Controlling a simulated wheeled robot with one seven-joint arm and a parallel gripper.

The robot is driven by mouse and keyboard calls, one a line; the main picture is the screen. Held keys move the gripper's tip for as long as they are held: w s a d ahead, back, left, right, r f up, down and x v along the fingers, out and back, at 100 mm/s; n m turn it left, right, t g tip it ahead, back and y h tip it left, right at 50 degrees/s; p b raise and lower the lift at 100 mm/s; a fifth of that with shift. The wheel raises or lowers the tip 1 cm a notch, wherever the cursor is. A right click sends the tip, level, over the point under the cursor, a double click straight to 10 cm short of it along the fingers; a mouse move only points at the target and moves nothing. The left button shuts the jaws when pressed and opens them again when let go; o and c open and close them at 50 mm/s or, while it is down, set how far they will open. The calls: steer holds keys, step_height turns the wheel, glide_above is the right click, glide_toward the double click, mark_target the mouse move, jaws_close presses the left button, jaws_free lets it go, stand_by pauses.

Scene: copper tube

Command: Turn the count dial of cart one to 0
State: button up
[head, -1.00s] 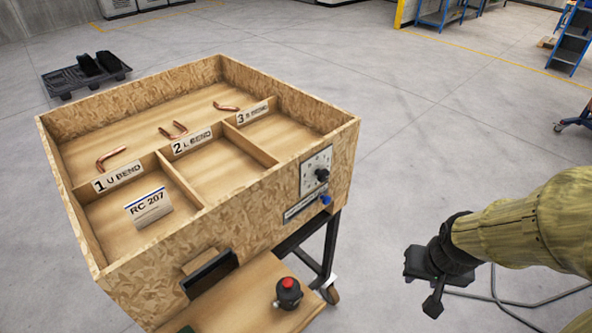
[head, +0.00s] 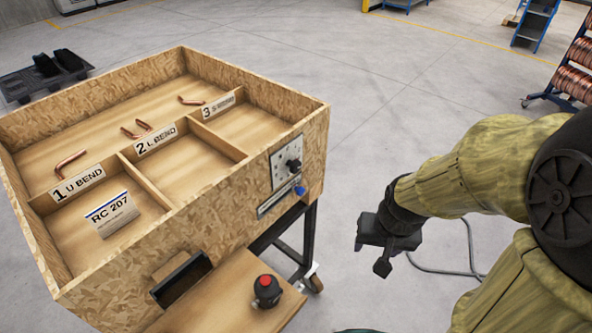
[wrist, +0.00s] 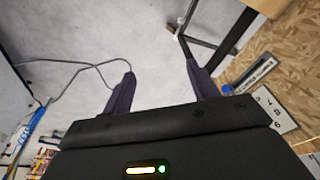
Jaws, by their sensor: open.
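The count dial (head: 293,165) is a black knob on a pale square plate (head: 281,178) on the right side of the wooden cart (head: 215,232). The plate's numbers are too small to read in the head view. The plate also shows at the right of the wrist view (wrist: 276,112), where the knob is not clear. My gripper (head: 382,266) hangs to the right of the cart, apart from the dial and holding nothing. In the wrist view its two fingers (wrist: 160,88) stand apart over bare floor.
A blue knob (head: 300,190) and a labelled strip (head: 279,200) sit below the dial. A black device with a red button (head: 267,290) stands on the lower shelf (head: 222,305). A cable (head: 470,255) lies on the floor. Floor between gripper and cart is clear.

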mark_target(297, 169)
steer(key=w+a+f+m+y+b, duration=0.4)
steer(key=a+f+m+y+b, duration=0.25)
steer(key=f+m+b, duration=0.6)
steer(key=w+d+r+m+t+y+b, duration=0.2)
steer(key=w+r+m+t+y+b, duration=0.5)
steer(key=w+m+b, duration=0.5)
steer(key=r+m+t+b, duration=0.1)
steer(key=b, duration=0.2)
steer(key=shift+w+t, duration=0.3)
steer(key=shift+w, duration=0.1)
steer(key=x, duration=1.7)
steer(key=shift+w+a+r+p, duration=0.1)
steer(key=shift+a+r+p, duration=0.1)
steer(key=shift+p, duration=0.15)
steer(key=shift+c, duration=0.5)
